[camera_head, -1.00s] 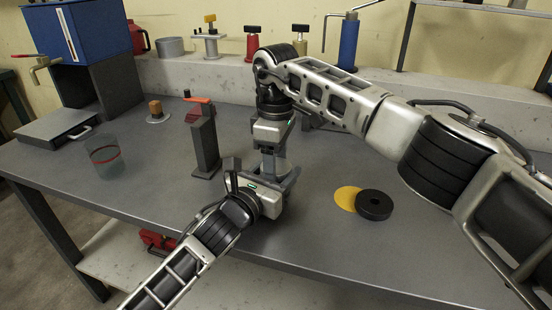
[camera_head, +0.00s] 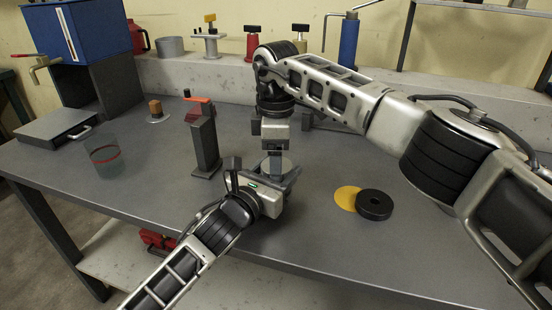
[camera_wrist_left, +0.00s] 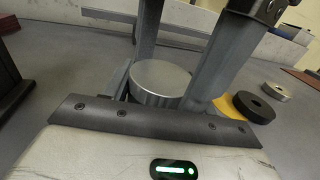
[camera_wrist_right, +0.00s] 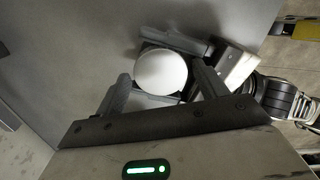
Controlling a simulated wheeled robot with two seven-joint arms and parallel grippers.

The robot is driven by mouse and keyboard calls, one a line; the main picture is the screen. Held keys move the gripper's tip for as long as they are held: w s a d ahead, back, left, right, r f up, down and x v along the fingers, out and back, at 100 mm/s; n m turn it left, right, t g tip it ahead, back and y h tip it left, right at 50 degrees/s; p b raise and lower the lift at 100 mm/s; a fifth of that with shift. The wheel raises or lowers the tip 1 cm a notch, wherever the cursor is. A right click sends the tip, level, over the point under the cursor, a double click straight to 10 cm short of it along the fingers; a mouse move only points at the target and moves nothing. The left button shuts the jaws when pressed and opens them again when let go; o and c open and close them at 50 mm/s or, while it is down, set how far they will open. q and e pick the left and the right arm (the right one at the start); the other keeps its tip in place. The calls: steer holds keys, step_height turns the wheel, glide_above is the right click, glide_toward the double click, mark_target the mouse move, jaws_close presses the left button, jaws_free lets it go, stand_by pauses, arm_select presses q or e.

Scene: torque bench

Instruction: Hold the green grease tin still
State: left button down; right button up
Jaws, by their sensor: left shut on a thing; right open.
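A round tin with a silver-grey lid and side stands between the fingers of my left gripper in the left wrist view (camera_wrist_left: 160,82). Its pale round top also shows in the right wrist view (camera_wrist_right: 162,72). No green shows on it. My left gripper (camera_head: 279,177) is shut on the tin from its near side, low at the bench. My right gripper (camera_head: 276,153) points down over the tin, its open fingers on either side of the lid in the right wrist view. Whether those fingers touch the tin I cannot tell.
A grey post with an orange handle (camera_head: 204,140) stands just left of the grippers. A yellow disc (camera_head: 346,198) and a black ring (camera_head: 374,204) lie to the right. A clear beaker with a red band (camera_head: 104,160) stands at left. The bench's front right is clear.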

arm_select(q)
steer(key=shift+a+f, duration=0.15)
steer(key=shift+f, duration=0.3)
arm_select(e)
step_height(320, 180, up, 4)
arm_select(q)
steer(key=shift+r, duration=0.1)
arm_select(e)
steer(key=shift+s+r, duration=0.1)
steer(key=shift+r, duration=0.15)
steer(key=shift+c, duration=1.4)
step_height(320, 180, up, 3)
steer(key=m, duration=0.3)
steer(key=shift+a, duration=0.1)
arm_select(q)
steer(key=shift+r, duration=0.15)
arm_select(e)
step_height(320, 180, down, 8)
steer(key=shift+r, duration=0.1)
steer(key=c, duration=0.8)
steer(key=shift+n, duration=1.5)
